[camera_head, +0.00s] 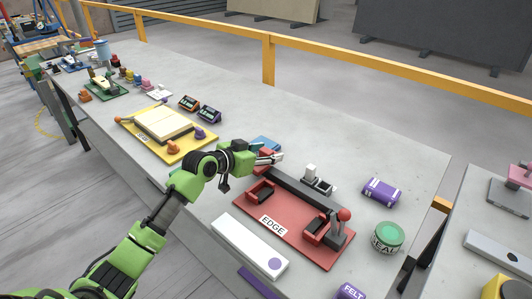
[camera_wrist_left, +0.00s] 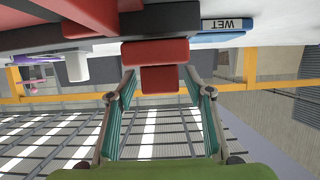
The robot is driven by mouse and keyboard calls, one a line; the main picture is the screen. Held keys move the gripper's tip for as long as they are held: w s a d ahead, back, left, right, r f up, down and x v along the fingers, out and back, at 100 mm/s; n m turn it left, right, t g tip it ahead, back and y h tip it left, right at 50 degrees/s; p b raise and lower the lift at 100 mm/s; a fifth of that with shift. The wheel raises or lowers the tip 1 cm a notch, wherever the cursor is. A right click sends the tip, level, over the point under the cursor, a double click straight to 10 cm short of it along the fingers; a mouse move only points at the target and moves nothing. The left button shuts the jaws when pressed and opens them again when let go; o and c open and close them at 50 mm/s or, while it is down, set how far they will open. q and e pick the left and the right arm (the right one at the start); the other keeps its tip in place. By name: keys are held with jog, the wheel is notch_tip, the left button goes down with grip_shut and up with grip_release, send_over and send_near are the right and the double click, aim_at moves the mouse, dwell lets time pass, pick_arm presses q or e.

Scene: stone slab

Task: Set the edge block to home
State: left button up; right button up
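The red edge station (camera_head: 290,234) is a flat plate labelled EDGE, with a dark rail along its far side and two red-and-black cradles (camera_head: 260,191). A lever with a red ball knob (camera_head: 344,214) stands at its right end. My left gripper (camera_head: 276,158) is at the rail's far left end, beside a red block. In the left wrist view, the stepped red block (camera_wrist_left: 160,80) lies between the two fingers of my left gripper (camera_wrist_left: 159,85). Gaps show on both sides of its narrower part, so the fingers look open. My right gripper is not in view.
A blue block labelled WET (camera_wrist_left: 228,24) lies close by the gripper. A white bar (camera_head: 248,245) lies in front of the red plate. A purple block (camera_head: 381,191) and a green SEAL tin (camera_head: 388,237) stand right. A yellow station (camera_head: 165,128) is left.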

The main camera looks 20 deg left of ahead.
pick_arm(q)
jog(key=shift+s, duration=0.1)
jog(key=v, duration=1.2)
